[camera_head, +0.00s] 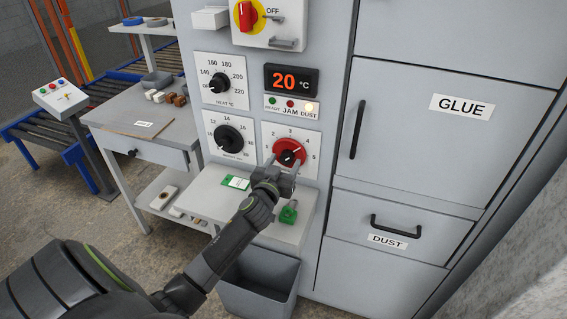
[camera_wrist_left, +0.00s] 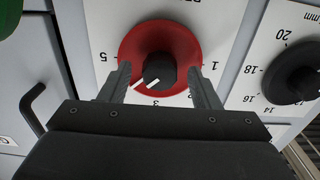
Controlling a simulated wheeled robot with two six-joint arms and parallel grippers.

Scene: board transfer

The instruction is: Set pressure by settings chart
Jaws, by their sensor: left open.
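The red pressure dial (camera_head: 290,147) with its black knob (camera_wrist_left: 158,70) is on a white plate numbered 1 to 5 on the grey machine front. A white mark on the knob points between 3 and 5 in the left wrist view. My left gripper (camera_wrist_left: 160,76) is open, with one finger on each side of the knob; I see gaps between fingers and knob. In the head view the left gripper (camera_head: 285,166) reaches up to the dial from below. The right gripper is out of view.
A black heat knob (camera_head: 219,83) and another black knob (camera_head: 228,138) are beside the dial. The display (camera_head: 291,80) reads 20 °C; the DUST lamp (camera_head: 312,107) glows. A green part (camera_head: 289,213) stands on the ledge (camera_head: 210,196), above an open bin (camera_head: 258,290).

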